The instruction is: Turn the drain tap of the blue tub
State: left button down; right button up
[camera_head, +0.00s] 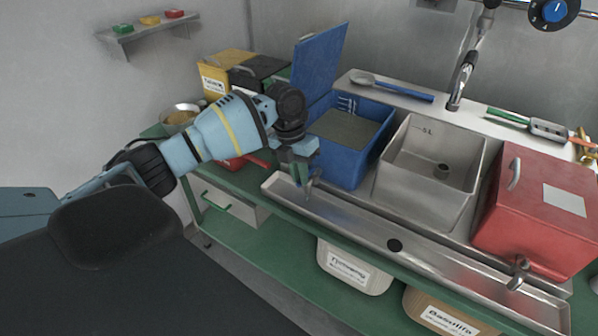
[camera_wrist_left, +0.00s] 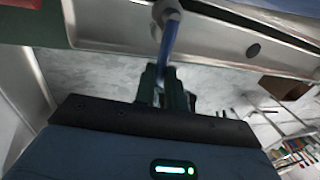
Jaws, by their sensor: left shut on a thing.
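The blue tub (camera_head: 337,167) stands on the bench behind the steel trough, its blue lid (camera_head: 319,62) raised and grey content inside. My left gripper (camera_head: 303,183) points down at the tub's front left corner. Its drain tap (camera_head: 314,181) is a small metal part beside the fingers, partly hidden by them in the head view. In the left wrist view, a blue lever (camera_wrist_left: 170,38) on a grey tap body (camera_wrist_left: 166,10) runs down between the fingers of my left gripper (camera_wrist_left: 165,80), which are shut on it. My right gripper is not in view.
A long steel trough (camera_head: 360,222) runs along the bench front, with a dark drain hole (camera_head: 395,245). A steel basin (camera_head: 424,187) and a red box (camera_head: 535,215) with its own tap (camera_head: 519,272) stand to the right. Labelled bins (camera_head: 352,268) sit below.

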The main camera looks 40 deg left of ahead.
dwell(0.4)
pick_arm(q)
jog(key=c, duration=1.5)
grip_release()
jog(key=shift+o, duration=0.2)
jog(key=shift+r, duration=0.1)
notch_tip(320, 180, up, 8)
jog(key=a, duration=0.1)
jog(key=shift+a+f, duration=0.2)
jog(key=shift+a, duration=0.15)
jog(key=shift+s+f, duration=0.1)
